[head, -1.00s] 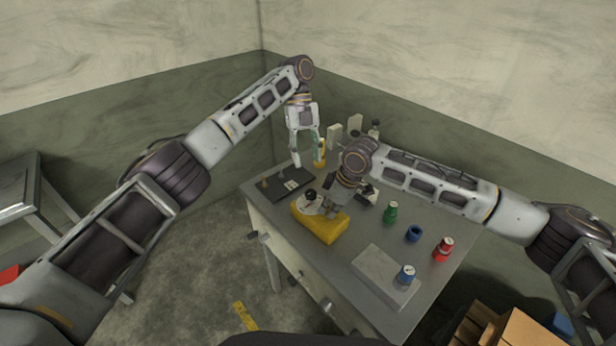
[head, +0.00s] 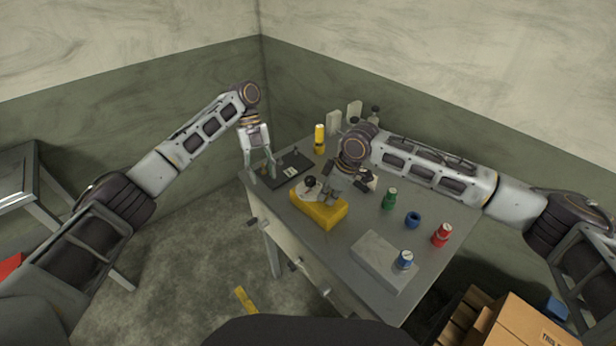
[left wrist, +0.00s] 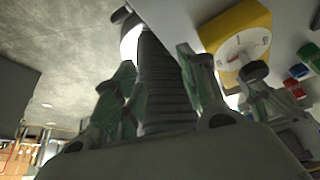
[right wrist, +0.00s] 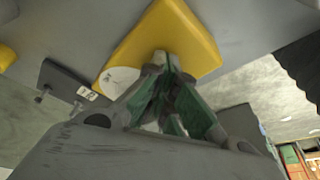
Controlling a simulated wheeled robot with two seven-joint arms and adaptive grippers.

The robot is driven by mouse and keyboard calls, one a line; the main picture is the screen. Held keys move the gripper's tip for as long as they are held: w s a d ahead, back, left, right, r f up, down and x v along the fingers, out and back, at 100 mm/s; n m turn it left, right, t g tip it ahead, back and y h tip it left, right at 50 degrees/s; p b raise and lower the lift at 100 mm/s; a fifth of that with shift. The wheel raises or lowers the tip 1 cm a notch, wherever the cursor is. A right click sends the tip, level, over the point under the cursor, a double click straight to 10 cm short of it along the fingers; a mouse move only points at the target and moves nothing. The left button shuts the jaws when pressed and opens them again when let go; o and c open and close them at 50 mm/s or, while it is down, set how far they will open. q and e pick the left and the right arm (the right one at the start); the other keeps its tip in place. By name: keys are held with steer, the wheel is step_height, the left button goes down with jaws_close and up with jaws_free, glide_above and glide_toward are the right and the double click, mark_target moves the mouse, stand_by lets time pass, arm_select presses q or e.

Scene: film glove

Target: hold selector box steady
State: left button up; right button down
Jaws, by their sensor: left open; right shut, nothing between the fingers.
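The selector box is a yellow box (head: 322,214) with a white dial and a black knob (head: 309,182), on the table near its left front edge. My right gripper (head: 334,192) is shut and empty, its tips at the box's top; contact is unclear. In the right wrist view the shut fingers (right wrist: 168,85) overlap the yellow box (right wrist: 178,35), and the dial (right wrist: 118,82) is partly hidden. My left gripper (head: 263,179) is open at the table's left edge, apart from the box. The box (left wrist: 232,28) also shows in the left wrist view, right of the open fingers.
A dark plate (head: 293,164) lies behind the box, with a yellow cylinder (head: 320,139) beyond. Green (head: 389,199), blue (head: 412,220) and red (head: 441,235) pieces stand to the right. A grey block (head: 372,262) carries another blue piece (head: 404,259).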

arm_select(q)
steer(key=r+t, duration=0.1)
steer(key=n+t+h, duration=0.1)
steer(key=n+t, duration=0.3)
steer(key=n, duration=0.3)
glide_toward(310, 179)
steer(key=s+a+r, duration=0.1)
steer(key=s+a, duration=0.1)
steer(key=a, duration=0.3)
steer(key=shift+w+d+r+n+t+h, duration=0.2)
steer(key=shift+d+n, duration=0.25)
steer(key=shift+n, duration=0.9)
steer(key=shift+w+d+r+n+t+h, duration=0.15)
steer(key=shift+d+r+n, duration=0.25)
steer(key=shift+n, duration=1)
steer(key=shift+w+d+r+n+t+h, duration=0.1)
steer(key=shift+d+r+n+h, duration=0.3)
steer(key=shift+n, duration=0.95)
steer(key=shift+d+f, duration=0.1)
steer(key=shift+f, duration=0.1)
steer(key=shift+f, duration=0.15)
steer(key=shift+x, duration=5.85)
steer(key=shift+f, duration=0.1)
